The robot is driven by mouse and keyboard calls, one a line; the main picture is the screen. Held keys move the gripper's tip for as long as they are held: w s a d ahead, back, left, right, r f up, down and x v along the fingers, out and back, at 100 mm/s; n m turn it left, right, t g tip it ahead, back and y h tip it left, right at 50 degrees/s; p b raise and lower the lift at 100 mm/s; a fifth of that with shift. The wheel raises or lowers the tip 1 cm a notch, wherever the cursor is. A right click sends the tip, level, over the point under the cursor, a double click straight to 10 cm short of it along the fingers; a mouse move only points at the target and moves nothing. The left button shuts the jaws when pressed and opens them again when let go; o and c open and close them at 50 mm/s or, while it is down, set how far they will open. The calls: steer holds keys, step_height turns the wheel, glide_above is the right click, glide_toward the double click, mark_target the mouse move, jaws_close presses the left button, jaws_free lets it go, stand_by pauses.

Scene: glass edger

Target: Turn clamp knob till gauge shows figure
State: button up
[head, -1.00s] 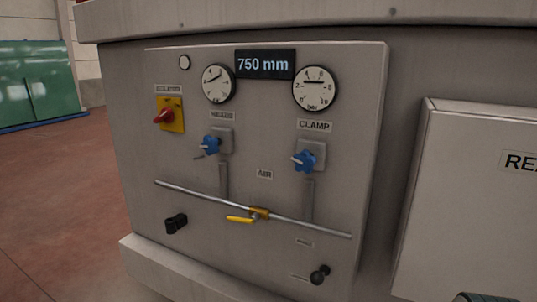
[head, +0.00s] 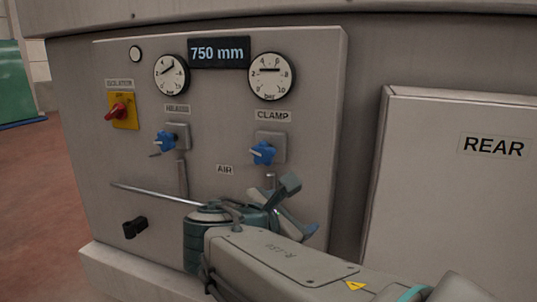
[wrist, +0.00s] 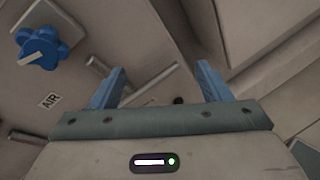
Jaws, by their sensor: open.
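The blue clamp knob (head: 263,153) sits under the CLAMP label, with a pale bar across its face. It also shows at the upper left of the wrist view (wrist: 42,50). The clamp gauge (head: 272,76) is a round white bar dial above it. Its dark needle lies about level, but I cannot tell the exact reading. My gripper (head: 298,208) is below and slightly right of the knob in the head view, apart from it. In the wrist view its two blue fingers (wrist: 161,75) are spread with nothing between them.
A second blue knob (head: 165,141) and gauge (head: 171,74) are to the left, beside a red isolator switch (head: 119,111). A display (head: 219,53) reads 750 mm. A pipe (head: 150,196) crosses lower down, partly hidden by my arm. A REAR box (head: 440,185) stands at right.

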mark_target(267, 150)
steer(key=a+r+n+t+y, duration=0.1)
steer(key=a+r+n+t, duration=0.4)
steer(key=a+r+n, duration=0.3)
steer(key=shift+m, duration=0.5)
steer(key=x, duration=0.4)
steer(key=a+x, duration=0.1)
steer(key=x, duration=0.4)
steer(key=p+x, duration=0.1)
steer(key=x, duration=0.3)
steer(key=shift+w+a+f, duration=0.15)
steer(key=shift+w+f, duration=0.25)
steer(key=shift+w, duration=0.3)
steer(key=c, duration=1)
steer(key=shift+f, duration=0.1)
